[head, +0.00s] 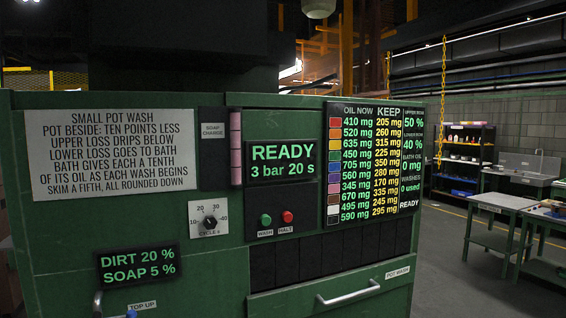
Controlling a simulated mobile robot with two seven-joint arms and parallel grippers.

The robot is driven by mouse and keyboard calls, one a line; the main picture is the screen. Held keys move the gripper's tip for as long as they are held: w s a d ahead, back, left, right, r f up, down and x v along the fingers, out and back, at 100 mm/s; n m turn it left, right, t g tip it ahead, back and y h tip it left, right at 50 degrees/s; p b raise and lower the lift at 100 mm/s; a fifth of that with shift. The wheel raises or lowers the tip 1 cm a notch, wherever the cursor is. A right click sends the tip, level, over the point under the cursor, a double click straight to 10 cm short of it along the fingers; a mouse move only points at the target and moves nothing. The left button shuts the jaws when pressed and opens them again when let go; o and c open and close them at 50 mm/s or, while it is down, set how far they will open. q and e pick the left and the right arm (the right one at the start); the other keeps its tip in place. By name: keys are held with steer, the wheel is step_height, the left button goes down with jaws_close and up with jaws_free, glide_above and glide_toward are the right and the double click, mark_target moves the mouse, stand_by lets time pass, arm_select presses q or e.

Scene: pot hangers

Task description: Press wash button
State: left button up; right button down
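The green pot wash machine (220,278) fills the left and middle of the head view. Its green round wash button (265,220) sits on a dark plate above a "WASH" label. The red halt button (287,217) is just to its right. The display (281,162) above them reads "READY 3 bar 20 s". A cycle dial (210,222) is left of the buttons. A small display (138,263) at lower left reads "DIRT 20 %, SOAP 5 %". Neither of my grippers is in view.
A large board (370,158) lists oil values, with washes "0 used" and "READY". A drawer handle (348,293) sticks out below the buttons. A white rules sign (112,152) is at left. Tables (500,203) and a shelf (463,160) stand at right, with open floor before them.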

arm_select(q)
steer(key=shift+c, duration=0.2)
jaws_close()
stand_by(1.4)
